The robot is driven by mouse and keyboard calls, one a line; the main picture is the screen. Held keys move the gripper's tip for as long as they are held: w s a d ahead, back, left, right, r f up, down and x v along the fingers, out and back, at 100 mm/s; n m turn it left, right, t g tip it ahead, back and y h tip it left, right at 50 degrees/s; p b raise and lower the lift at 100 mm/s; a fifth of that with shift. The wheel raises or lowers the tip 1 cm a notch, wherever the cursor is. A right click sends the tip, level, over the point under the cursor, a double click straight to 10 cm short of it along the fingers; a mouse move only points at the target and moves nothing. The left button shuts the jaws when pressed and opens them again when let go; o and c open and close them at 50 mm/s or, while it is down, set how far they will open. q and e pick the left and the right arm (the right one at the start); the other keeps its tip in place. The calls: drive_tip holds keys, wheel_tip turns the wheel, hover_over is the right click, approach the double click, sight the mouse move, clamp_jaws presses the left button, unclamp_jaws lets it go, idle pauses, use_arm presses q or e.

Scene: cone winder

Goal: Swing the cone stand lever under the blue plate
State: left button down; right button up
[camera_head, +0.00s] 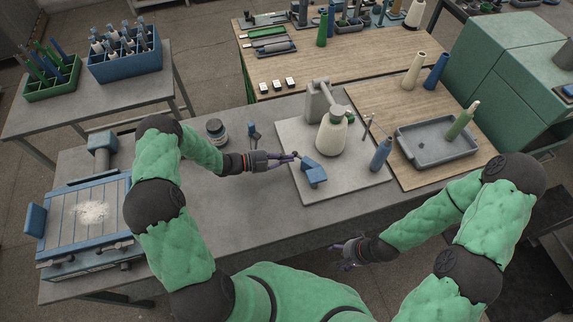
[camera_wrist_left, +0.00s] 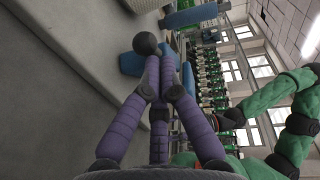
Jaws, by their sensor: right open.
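The cone stand's grey post (camera_head: 317,103) and a cream cone (camera_head: 332,134) stand on a light grey base (camera_head: 352,172). A blue plate (camera_head: 316,176) is at the base's left front; it shows partly in the left wrist view (camera_wrist_left: 130,64). A dark ball knob (camera_wrist_left: 146,43), seemingly the lever's end, lies beside it; the lever's shaft is hidden. My left gripper (camera_head: 293,157) reaches the plate's left side. Its purple fingers (camera_wrist_left: 167,62) are drawn together, tips by the knob; contact is unclear. My right gripper (camera_head: 345,254) is open and empty at the table's front edge.
A blue bobbin (camera_head: 381,154) stands on the base's right side. A grey tray (camera_head: 436,146) with a green cone is further right. A dark jar (camera_head: 216,131) and a small blue fixture (camera_head: 254,133) stand behind my left forearm. The table left of the base is mostly clear.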

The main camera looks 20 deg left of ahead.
use_arm(q)
drive_tip(key=w+m+g+b, duration=0.1)
drive_tip(key=w+m+g+h+b, duration=0.1)
drive_tip(key=g, duration=0.1)
drive_tip(key=shift+w+f+m+g+h+b, duration=0.1)
drive_tip(key=shift+f+m+g+h+b, duration=0.2)
drive_tip(key=shift+m+b, duration=0.1)
drive_tip(key=shift+w+d+m+g+b, duration=0.1)
drive_tip(key=shift+w+m+g+b, duration=0.2)
drive_tip(key=shift+g, duration=0.2)
drive_tip(key=shift+w+m+g+b, duration=0.15)
drive_tip(key=shift+m+g+b, duration=0.1)
drive_tip(key=shift+m+g, duration=0.2)
drive_tip(key=shift+w+r+m+g+h, duration=0.1)
drive_tip(key=shift+w+m+g+h, duration=0.15)
drive_tip(key=shift+g, duration=0.2)
drive_tip(key=shift+w+d+r+b, duration=0.15)
drive_tip(key=shift+w+d+b, duration=0.05)
drive_tip(key=shift+w+b, duration=0.15)
drive_tip(key=shift+w, duration=0.1)
